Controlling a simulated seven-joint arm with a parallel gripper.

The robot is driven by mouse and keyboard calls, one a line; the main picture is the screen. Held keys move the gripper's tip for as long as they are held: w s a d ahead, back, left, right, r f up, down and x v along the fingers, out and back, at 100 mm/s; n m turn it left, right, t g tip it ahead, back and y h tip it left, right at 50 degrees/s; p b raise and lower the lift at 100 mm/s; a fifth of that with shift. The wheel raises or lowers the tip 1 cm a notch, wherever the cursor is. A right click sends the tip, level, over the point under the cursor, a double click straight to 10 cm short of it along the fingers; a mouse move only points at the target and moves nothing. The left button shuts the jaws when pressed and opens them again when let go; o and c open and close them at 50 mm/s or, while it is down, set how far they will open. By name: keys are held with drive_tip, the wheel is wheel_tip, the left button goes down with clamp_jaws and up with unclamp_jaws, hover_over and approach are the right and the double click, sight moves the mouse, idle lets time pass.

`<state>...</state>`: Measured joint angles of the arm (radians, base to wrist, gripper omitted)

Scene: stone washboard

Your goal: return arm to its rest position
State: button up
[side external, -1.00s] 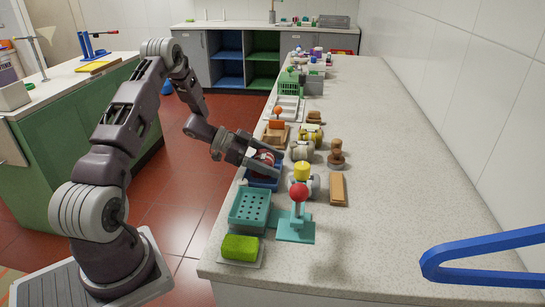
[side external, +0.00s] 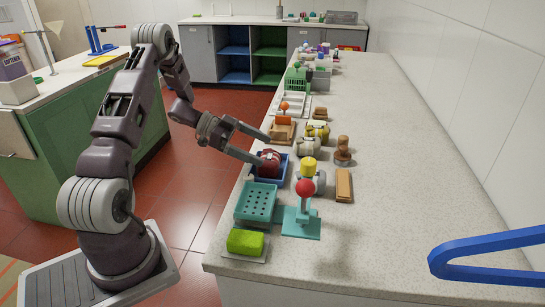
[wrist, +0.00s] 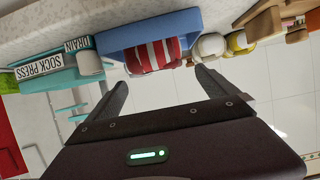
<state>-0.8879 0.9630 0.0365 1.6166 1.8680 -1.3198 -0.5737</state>
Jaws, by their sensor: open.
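My gripper (side external: 262,148) is open and empty, its two fingers spread above the near edge of the counter. In the wrist view my gripper (wrist: 160,82) also shows nothing between its fingers. A red bundle (side external: 269,161), striped red and white in the wrist view (wrist: 153,55), lies in a blue tray (side external: 258,180). The tray also shows in the wrist view (wrist: 190,22). The fingertips are close to the bundle in the side view, but I see a gap in the wrist view.
A blue bar (side external: 480,246) juts in at right. Open floor (side external: 190,190) lies left of the counter.

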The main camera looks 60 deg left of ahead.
drive_tip(key=w+r+y, duration=0.1)
drive_tip(key=w+r, duration=0.1)
drive_tip(key=w+r+t+y, duration=0.1)
drive_tip(key=w+r, duration=0.2)
drive_tip(key=shift+a+t+y, duration=0.15)
drive_tip(key=shift+t+y, duration=0.15)
drive_tip(key=shift+y, duration=0.1)
drive_tip(key=w+d+r+n+t+y, duration=0.1)
drive_tip(key=d+r+n+y, duration=0.15)
drive_tip(key=r+y, duration=0.4)
drive_tip(key=w+d+r+n+t+y, duration=0.1)
drive_tip(key=r+n+y, duration=0.2)
drive_tip(key=r, duration=0.7)
drive_tip(key=s+d+f+n+g+h, duration=0.1)
drive_tip(key=s+d+g, duration=0.1)
drive_tip(key=s+d, duration=0.4)
drive_tip(key=s+d+f+n+g+h, duration=0.1)
drive_tip(key=s+d+g, duration=0.2)
drive_tip(key=s, duration=1.2)
drive_tip(key=s+d+f+n+g+h, duration=0.1)
drive_tip(key=s+d+f+g, duration=0.1)
drive_tip(key=s+d, duration=0.8)
drive_tip(key=shift+s, duration=0.4)
drive_tip(key=shift+d+n, duration=0.1)
drive_tip(key=shift+n, duration=0.15)
